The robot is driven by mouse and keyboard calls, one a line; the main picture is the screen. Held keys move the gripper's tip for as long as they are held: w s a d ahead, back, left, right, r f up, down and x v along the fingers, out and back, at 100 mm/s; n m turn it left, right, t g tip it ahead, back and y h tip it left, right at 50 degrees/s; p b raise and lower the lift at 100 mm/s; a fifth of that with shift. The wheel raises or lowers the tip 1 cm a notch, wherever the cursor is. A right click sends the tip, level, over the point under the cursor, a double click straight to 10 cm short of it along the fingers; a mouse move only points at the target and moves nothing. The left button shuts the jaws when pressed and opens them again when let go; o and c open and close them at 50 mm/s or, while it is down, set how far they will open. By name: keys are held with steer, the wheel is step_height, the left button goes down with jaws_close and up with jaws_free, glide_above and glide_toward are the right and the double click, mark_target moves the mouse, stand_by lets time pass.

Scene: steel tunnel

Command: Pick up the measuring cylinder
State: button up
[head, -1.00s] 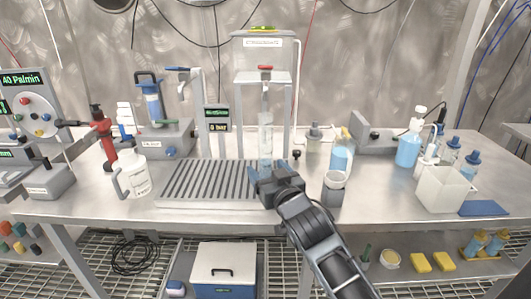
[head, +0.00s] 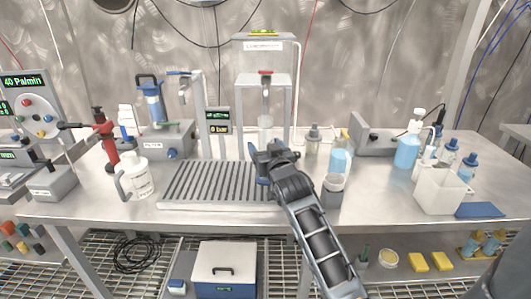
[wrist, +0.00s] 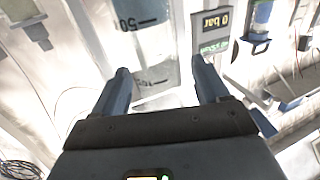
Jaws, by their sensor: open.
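The measuring cylinder (head: 265,131) is clear and stands upright under the tap of the grey frame on the bench. In the wrist view the cylinder (wrist: 148,45) is large and tilted, with dark graduation marks and a "50". My gripper (head: 261,150) is in front of the cylinder in the head view and hides its lower part. In the wrist view my gripper (wrist: 160,68) is open, with one blue finger to each side of the cylinder's lower end. I cannot tell whether the cylinder is between the fingertips or just beyond them.
The slotted drain tray (head: 215,183) lies below and left. A grey cup (head: 332,190) and wash bottle (head: 341,155) stand close on the right. The frame's posts (head: 239,115) flank the cylinder. A pressure display (head: 218,121) stands to the left.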

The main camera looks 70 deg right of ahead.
mark_target(268, 140)
steer(key=c, duration=1.2)
steer(key=shift+r, duration=1.45)
steer(key=shift+s+a+r, duration=0.2)
steer(key=shift+a+r, duration=0.05)
steer(key=b+v, duration=0.3)
steer(key=v, duration=1.4)
steer(key=shift+s, duration=0.2)
steer(key=shift+a, duration=0.15)
